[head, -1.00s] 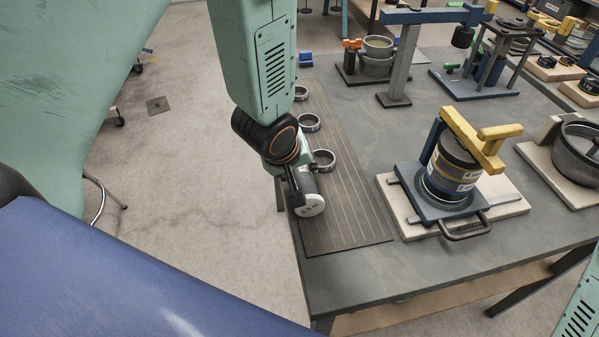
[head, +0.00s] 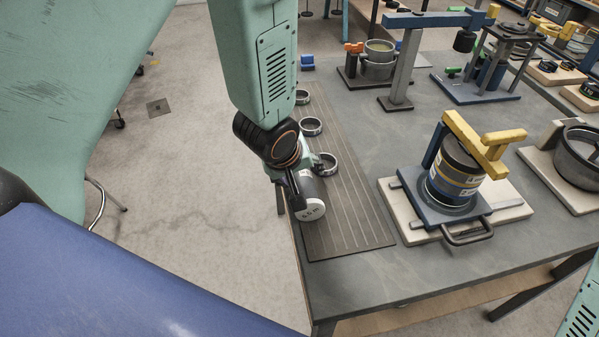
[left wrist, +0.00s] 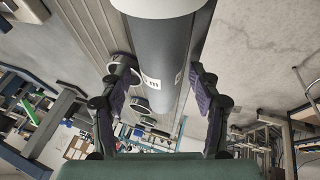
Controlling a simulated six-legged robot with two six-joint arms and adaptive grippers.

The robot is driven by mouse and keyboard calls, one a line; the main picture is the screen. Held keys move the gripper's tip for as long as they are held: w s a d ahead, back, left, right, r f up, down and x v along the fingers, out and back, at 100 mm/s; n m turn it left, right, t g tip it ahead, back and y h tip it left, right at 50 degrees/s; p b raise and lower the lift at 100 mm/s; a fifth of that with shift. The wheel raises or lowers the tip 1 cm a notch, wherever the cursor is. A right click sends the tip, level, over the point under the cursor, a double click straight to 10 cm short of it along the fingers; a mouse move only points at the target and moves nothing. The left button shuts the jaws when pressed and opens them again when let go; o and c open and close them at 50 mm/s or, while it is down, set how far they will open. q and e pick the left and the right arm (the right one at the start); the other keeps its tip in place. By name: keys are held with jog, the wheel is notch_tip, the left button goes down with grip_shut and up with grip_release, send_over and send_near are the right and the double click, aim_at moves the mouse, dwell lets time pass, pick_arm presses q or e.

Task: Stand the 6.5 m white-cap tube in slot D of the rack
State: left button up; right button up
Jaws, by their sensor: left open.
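The white-cap tube (head: 308,190) appears to lie on its side on a grey ribbed board (head: 345,235), its cap marked 6.5 m facing me. My left gripper (head: 291,183) is over it from above and hides part of its body. In the left wrist view the tube's grey body (left wrist: 166,50) runs between the two fingers of my left gripper (left wrist: 158,85). The fingers are open, one on each side, with gaps visible beside the tube. Several dark rings, one of them nearest the tube (head: 325,175), stand along the board. No slot letters are readable. My right gripper is out of view.
A dark can with a yellow label (head: 452,182) stands in a blue clamp fixture with a yellow arm, right of the board. A grey post (head: 402,70) and other fixtures stand farther back. The table edge is close to the board's left side.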

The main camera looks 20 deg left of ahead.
pick_arm(q)
jog(key=p+v, duration=0.5)
jog(key=v, duration=0.7)
